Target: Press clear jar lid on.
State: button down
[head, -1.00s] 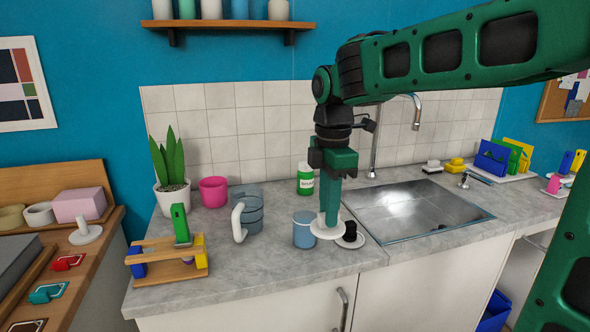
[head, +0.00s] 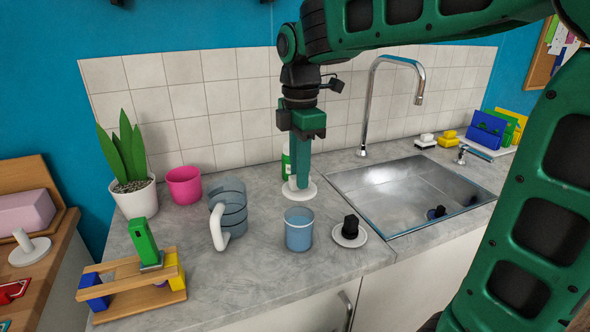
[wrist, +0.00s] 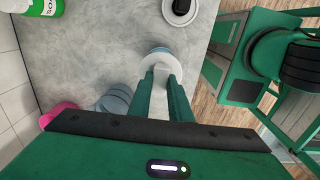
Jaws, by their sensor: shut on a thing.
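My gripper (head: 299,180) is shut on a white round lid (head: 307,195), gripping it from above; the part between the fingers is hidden. A clear, bluish jar (head: 299,232) stands upright on the counter, its rim showing just below and in front of the lid in the head view. The lid looks apart from the jar, held higher. In the wrist view, the fingers (wrist: 160,75) reach to the lid (wrist: 150,64), which covers most of the jar; a bluish edge (wrist: 161,50) shows past it. I cannot tell how well they line up.
A white disc with a black knob (head: 350,232) lies right of the jar, before the sink (head: 400,195). A bluish handled vessel (head: 232,200) stands left. A green bottle (head: 285,163) is behind my gripper. A wooden rack (head: 130,287) stands front left. Counter before the jar is clear.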

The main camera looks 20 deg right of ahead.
aim_at(299, 196)
jog(key=shift+f, duration=3.2)
jog(key=shift+s+f, duration=0.1)
jog(key=shift+f, duration=0.05)
dwell(0.3)
jog(key=c, duration=1.5)
grip_release()
jog(key=shift+c, duration=0.2)
jog(key=shift+o, duration=0.5)
jog(key=o, duration=0.4)
jog(key=shift+c, duration=0.2)
jog(key=shift+r, duration=3.55)
